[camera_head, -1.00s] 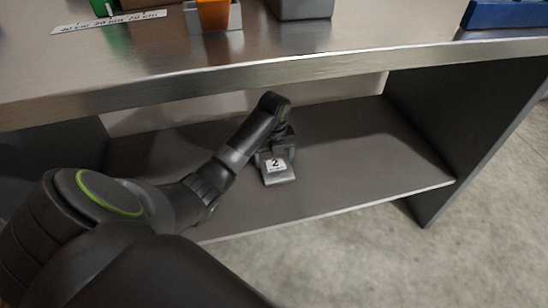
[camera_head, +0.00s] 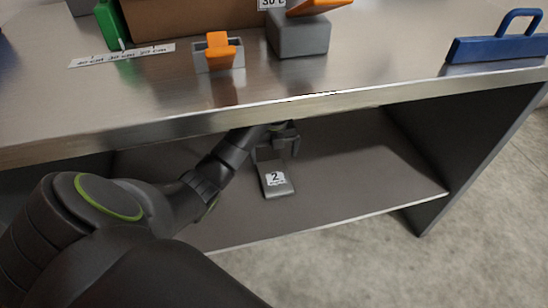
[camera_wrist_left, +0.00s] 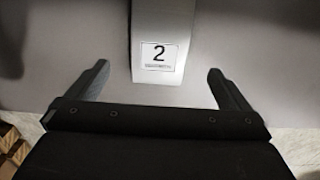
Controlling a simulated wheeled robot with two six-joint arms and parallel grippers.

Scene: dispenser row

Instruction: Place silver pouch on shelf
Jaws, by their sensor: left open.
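The silver pouch (camera_head: 276,181), with a white label reading 2, lies on the lower shelf (camera_head: 345,165) under the steel tabletop. My left gripper (camera_head: 277,150) is just behind the pouch in the head view, under the table edge, with its fingers apart. In the left wrist view the pouch (camera_wrist_left: 158,40) lies beyond the open fingers of the left gripper (camera_wrist_left: 158,80), centred between them. The fingers do not touch it. My right gripper is not in view.
The steel tabletop (camera_head: 370,60) overhangs the shelf, with a dark side panel (camera_head: 465,140) at right. On top are an orange item in a grey holder (camera_head: 218,55), a grey block (camera_head: 300,36), a green object (camera_head: 110,25) and a blue handled object (camera_head: 497,46).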

